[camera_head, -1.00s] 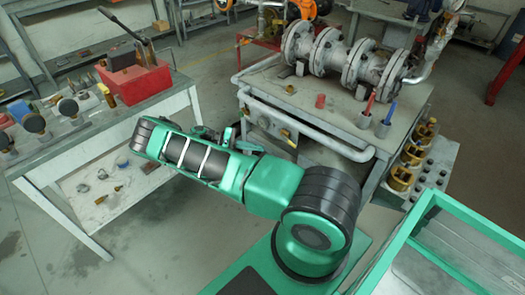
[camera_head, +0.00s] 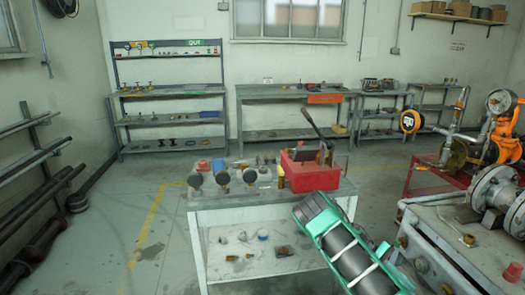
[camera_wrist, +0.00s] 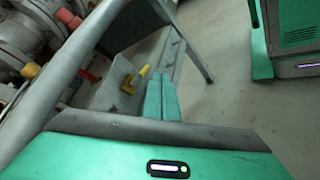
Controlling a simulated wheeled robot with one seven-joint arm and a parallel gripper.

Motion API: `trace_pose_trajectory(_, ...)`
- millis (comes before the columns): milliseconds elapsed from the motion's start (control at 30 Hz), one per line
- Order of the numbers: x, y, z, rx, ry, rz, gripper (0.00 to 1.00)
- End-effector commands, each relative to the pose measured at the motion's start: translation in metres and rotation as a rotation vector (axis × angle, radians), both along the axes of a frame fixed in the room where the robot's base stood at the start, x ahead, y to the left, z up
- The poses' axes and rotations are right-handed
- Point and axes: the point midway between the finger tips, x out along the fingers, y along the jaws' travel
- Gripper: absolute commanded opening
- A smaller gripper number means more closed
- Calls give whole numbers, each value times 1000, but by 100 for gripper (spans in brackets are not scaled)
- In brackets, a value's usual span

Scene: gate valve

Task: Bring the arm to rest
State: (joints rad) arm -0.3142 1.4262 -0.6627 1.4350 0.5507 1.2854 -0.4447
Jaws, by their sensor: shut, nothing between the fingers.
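My gripper (camera_wrist: 161,78) shows in the wrist view as two green fingers lying side by side, shut and empty. It is beside a grey metal frame (camera_wrist: 72,65), and I cannot tell whether they touch. In the head view my green and black arm enters from the bottom edge, right of the middle, in front of the near workbench (camera_head: 275,206). The gripper itself cannot be made out in that view.
A red toolbox (camera_head: 312,174) stands on the near workbench beside several gauges (camera_head: 222,178). Flanged pipework (camera_head: 490,190) is at the right. In the wrist view a yellow handle (camera_wrist: 142,74) is close to the fingers. Open floor (camera_head: 140,225) lies at the left.

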Motion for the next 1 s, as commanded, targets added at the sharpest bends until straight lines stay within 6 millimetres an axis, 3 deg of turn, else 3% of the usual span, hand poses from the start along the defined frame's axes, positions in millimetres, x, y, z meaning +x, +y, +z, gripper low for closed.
trace_pose_trajectory(33, -2, -1, 15, 20, -31, -27, 0)
trace_pose_trajectory(400, -30, 1, 98, 156, -202, -172, 0)
trace_pose_trajectory(1000, -102, 25, 214, 368, -491, -323, 0)
